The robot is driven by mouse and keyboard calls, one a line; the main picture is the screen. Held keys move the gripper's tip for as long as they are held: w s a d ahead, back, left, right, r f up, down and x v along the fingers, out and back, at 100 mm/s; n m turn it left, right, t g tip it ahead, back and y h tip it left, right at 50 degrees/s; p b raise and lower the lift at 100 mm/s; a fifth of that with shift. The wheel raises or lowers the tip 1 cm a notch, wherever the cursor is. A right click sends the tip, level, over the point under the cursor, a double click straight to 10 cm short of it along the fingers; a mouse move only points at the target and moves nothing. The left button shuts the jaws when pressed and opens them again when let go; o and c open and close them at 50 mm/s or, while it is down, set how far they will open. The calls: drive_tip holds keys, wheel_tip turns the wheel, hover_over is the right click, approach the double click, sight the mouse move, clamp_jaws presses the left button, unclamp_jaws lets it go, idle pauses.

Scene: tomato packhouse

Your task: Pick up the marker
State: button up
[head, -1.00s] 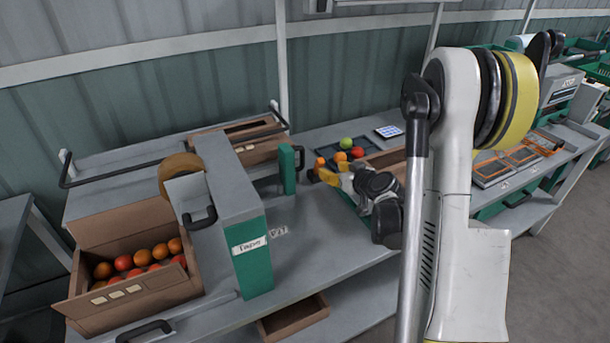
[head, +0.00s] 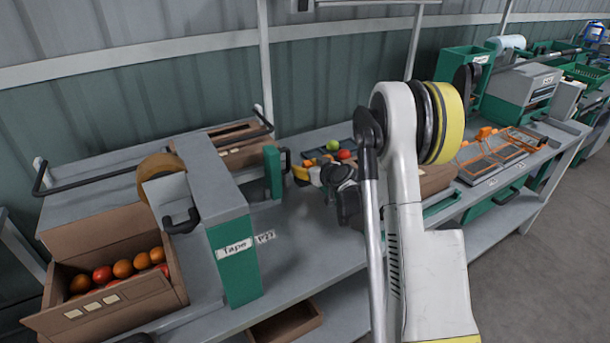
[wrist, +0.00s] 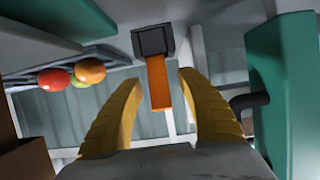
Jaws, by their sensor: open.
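In the wrist view an orange bar-shaped thing (wrist: 159,84), which looks like the marker, extends from a dark grey square holder or cap (wrist: 153,41). My gripper (wrist: 160,80) has its two yellow fingers apart, one on either side of the orange bar in the picture. Gaps show on both sides of the bar, and I cannot tell how deep it lies between the fingers. In the head view my gripper (head: 299,172) is low over the bench, right of a green upright block (head: 273,172). The marker cannot be made out clearly there.
Tomatoes (head: 344,154) lie in a dark tray just behind my gripper. The green block (wrist: 284,90) stands close on the right in the wrist view. A tape dispenser (head: 236,262) and a cardboard box (head: 110,315) of tomatoes are at left. The bench front is clear.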

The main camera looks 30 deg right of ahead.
clamp_jaws()
drive_tip(key=shift+r, duration=0.1)
